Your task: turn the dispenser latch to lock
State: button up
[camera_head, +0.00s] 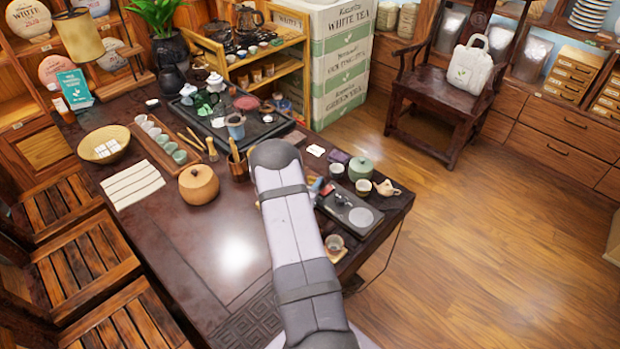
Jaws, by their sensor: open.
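My arm rises from the bottom middle over the front of the dark tea table (185,235). Its grey upper bend hides part of the table. My gripper does not show; it is out of sight behind the arm or too hidden to make out. I cannot make out a dispenser latch in this view. A dark flat unit with a pale round plate (364,217) lies at the table's right end, partly beside my arm. Small red and blue items lie between it and the arm, too small to tell.
A round wooden pot (198,184), a green lidded jar (360,168) and a small clay teapot (387,188) stand near my arm. A black tea tray (220,122) holds several cups and pots. The table's front left is mostly clear.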

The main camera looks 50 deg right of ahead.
jog(key=shift+w+d+f, duration=0.15)
jog(key=shift+d+f, duration=0.05)
jog(key=shift+d, duration=0.2)
jog(key=c, duration=1.1)
jog(key=shift+o, duration=0.2)
